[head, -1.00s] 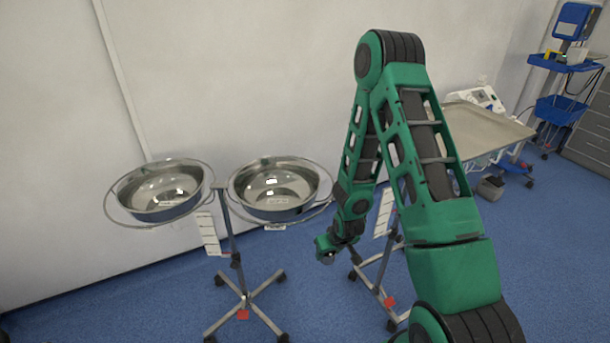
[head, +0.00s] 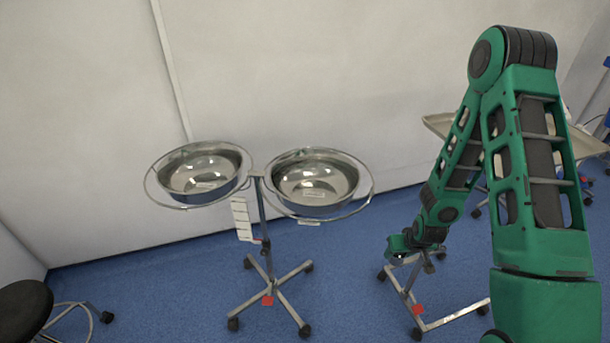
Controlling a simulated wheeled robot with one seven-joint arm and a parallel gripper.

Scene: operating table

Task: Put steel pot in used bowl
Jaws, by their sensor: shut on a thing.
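Two shiny steel bowls sit in rings on one wheeled stand: a left bowl (head: 203,175) and a right bowl (head: 314,183). Each has a small label, too small to read, so I cannot tell which is the used bowl. Both look empty. My gripper (head: 398,254) is low, to the right of the right bowl and apart from it. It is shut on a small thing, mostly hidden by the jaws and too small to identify. I cannot make out the steel pot for certain.
A second wheeled stand (head: 435,325) is below my gripper, with a tray (head: 437,124) behind my arm. A dark round stool (head: 22,308) is at the lower left. The wall is close behind the bowls. Blue floor (head: 160,290) is clear left of the bowl stand.

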